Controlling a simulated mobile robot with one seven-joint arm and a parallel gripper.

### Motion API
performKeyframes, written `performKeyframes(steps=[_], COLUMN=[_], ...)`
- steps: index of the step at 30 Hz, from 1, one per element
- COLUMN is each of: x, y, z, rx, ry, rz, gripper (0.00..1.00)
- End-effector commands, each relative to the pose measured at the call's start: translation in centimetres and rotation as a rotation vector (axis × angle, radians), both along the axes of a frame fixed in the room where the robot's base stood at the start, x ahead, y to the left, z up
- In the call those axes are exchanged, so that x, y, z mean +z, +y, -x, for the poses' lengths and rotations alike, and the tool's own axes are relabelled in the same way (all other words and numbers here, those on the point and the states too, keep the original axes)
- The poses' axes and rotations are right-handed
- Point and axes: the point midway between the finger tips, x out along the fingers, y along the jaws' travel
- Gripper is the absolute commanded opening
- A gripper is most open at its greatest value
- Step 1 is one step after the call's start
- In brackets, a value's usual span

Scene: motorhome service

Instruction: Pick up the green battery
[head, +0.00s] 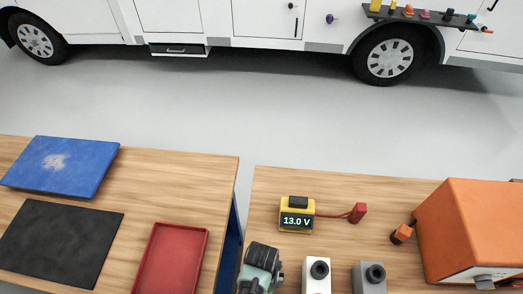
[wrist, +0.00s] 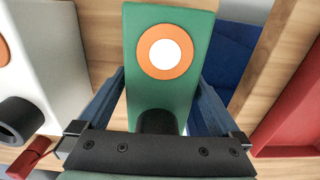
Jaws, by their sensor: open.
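The green battery (wrist: 145,85) fills the middle of the wrist view, with an orange ring around a white disc on its face and a dark round part lower down. My gripper (wrist: 161,90) is open, with one blue finger on each side of the battery. I cannot tell whether either finger touches it. In the head view my gripper is over the left end of the right-hand table, and my wrist hides most or all of the battery there.
A white block (head: 314,283) and a grey block (head: 370,283) stand to the right. Behind them is a yellow meter (head: 297,229) reading 13.0 V with a red probe (head: 358,212). A red tray (head: 206,236) lies left, across a gap. An orange box (head: 470,225) stands far right.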

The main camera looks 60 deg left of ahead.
Motion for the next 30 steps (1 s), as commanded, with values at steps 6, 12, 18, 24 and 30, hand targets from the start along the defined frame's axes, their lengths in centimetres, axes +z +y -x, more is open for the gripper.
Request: performKeyframes(steps=[6,12,18,24,30], x=[-0.64,-0.61,-0.6,-0.59,-0.39], y=[0.02,0.03,0.02,0.02,0.16], z=[-0.03,-0.03,-0.02,-0.02,-0.2], rx=[0.0,0.0,0.0,0.0,0.0], ry=[-0.001,-0.001,-0.001,-0.001,-0.005], rz=[-0.001,-0.001,-0.001,-0.001,-0.004], gripper=[1.0,0.86,0.5,0.14,0.0])
